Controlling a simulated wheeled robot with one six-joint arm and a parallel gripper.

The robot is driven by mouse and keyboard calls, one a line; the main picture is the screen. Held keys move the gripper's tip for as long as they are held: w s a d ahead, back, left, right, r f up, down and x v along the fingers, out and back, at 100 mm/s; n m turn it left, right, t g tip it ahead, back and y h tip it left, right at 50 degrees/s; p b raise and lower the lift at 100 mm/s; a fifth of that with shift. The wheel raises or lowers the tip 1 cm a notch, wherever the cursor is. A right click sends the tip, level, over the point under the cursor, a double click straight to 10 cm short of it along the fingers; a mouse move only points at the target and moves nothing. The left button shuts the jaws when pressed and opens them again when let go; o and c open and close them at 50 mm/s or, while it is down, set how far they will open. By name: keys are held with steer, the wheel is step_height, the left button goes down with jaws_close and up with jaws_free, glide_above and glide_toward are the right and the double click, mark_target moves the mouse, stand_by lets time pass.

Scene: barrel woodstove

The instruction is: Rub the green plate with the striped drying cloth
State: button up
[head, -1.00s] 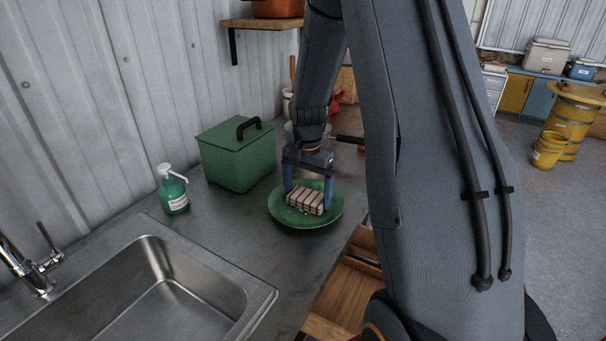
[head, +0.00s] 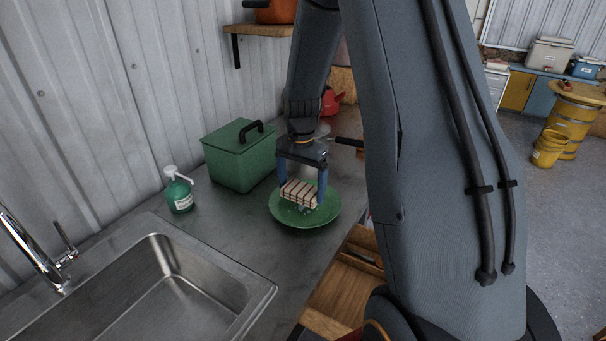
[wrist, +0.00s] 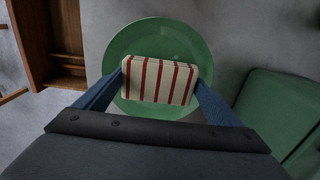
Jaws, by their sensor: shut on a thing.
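The green plate (head: 328,210) lies on the grey counter, to the right of the sink. The striped drying cloth (head: 299,194), a folded cream block with dark red stripes, is held over the plate. My gripper (head: 300,196) points down and is shut on the cloth, one blue finger at each end. In the wrist view the cloth (wrist: 160,81) covers the middle of the plate (wrist: 155,32). The cloth seems slightly raised and tilted above the plate; its underside is hidden, so I cannot tell if it touches. Small light marks show on the plate.
A green lidded box (head: 238,158) with a black handle stands behind and left of the plate. A green soap pump bottle (head: 179,194) stands by the steel sink (head: 150,290). An open wooden drawer (head: 345,290) lies below the counter's front edge. A red kettle (head: 331,103) is farther back.

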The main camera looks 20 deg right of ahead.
mark_target(301, 188)
steer(key=shift+r+p, duration=0.95)
steer(key=shift+r, duration=0.7)
